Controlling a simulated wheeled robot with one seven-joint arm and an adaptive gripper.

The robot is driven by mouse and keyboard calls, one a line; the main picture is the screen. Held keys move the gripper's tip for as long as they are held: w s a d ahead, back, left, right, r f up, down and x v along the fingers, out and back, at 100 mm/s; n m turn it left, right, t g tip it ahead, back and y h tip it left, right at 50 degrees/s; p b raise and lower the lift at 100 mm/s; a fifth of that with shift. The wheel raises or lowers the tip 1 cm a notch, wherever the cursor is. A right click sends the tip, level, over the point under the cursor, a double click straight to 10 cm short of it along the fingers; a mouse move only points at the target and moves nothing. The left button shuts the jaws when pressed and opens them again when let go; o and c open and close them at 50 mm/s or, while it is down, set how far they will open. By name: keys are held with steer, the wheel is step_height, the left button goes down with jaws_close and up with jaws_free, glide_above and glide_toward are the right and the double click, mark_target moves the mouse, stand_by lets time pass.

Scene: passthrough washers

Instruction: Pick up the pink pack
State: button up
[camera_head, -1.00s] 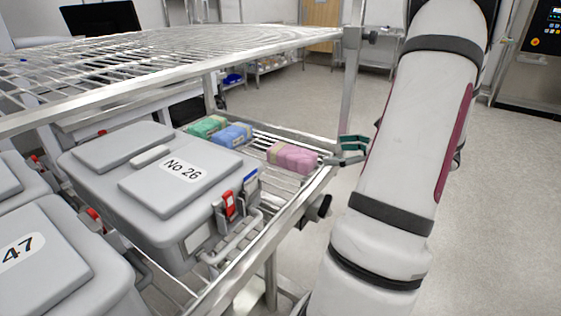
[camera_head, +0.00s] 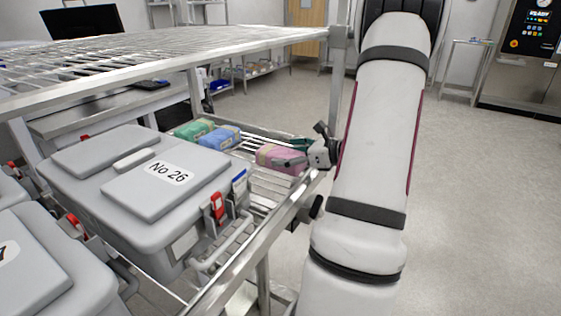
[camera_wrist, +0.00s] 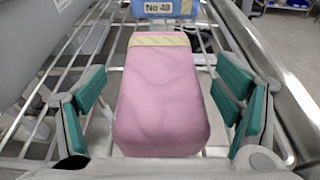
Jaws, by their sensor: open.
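The pink pack (camera_head: 277,157) lies on the lower wire shelf of the rack, near its right end, in the head view. In the wrist view the pink pack (camera_wrist: 160,95) lies lengthwise between the two green-padded fingers of my gripper (camera_wrist: 162,108). A gap shows on each side, so the fingers are open and appear not to touch it. A pale yellow band crosses its far end. In the head view my gripper (camera_head: 300,152) is at the pack's right side, and its fingers partly cover the pack.
A blue pack (camera_head: 220,137) and a green pack (camera_head: 193,129) lie beyond the pink one. A grey case labelled No 26 (camera_head: 120,200) stands to the left. The upper wire shelf (camera_head: 150,52) is above, and a rack post (camera_head: 336,85) stands close to my arm.

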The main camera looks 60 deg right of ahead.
steer(key=shift+w+f, duration=0.15)
steer(key=shift+w, duration=0.25)
steer(key=c, duration=1.6)
steer(key=shift+r, duration=0.2)
